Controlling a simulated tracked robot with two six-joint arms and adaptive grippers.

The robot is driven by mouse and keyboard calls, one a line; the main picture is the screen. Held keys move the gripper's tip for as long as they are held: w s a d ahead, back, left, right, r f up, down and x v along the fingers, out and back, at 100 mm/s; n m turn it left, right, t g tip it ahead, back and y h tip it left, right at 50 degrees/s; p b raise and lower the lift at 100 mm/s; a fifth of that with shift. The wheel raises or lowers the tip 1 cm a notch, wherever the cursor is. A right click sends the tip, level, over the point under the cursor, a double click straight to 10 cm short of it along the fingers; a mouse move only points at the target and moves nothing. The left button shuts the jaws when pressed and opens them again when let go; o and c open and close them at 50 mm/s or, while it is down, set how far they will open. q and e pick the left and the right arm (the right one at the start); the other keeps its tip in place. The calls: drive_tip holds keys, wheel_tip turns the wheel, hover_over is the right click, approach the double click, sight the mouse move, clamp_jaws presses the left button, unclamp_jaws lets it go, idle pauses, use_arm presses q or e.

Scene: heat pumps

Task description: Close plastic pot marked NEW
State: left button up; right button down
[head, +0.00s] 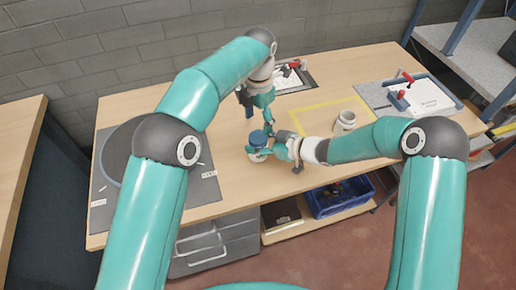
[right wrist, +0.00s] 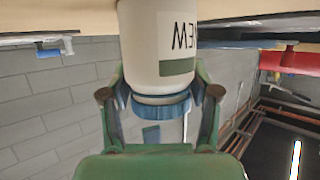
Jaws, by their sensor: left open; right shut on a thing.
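The white pot marked NEW (right wrist: 158,45) stands on the table; in the right wrist view it appears upside down. In the head view its pale body (head: 257,156) shows below a round blue lid (head: 257,137). The blue lid (right wrist: 160,106) is at the pot's mouth; I cannot tell whether it is fully seated. My right gripper (right wrist: 160,92) has its fingers on both sides of the lid and is shut on it. It also shows in the head view (head: 267,148), reaching in from the right. My left gripper (head: 257,115) is open, just above and beside the lid.
Another white pot (head: 345,121) stands to the right on the table (head: 222,92), near a yellow taped outline (head: 320,108). A plate with a red-handled clamp (head: 420,98) is at the right. A dark round disc (head: 118,150) lies at the left. A blue crate (head: 340,196) sits below.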

sight(258, 137)
use_arm(q)
drive_tip(key=shift+f, duration=3.05)
drive_tip(key=c, duration=1)
drive_tip(key=m, duration=0.3)
drive_tip(key=o, duration=1.3)
drive_tip(key=shift+r, duration=0.1)
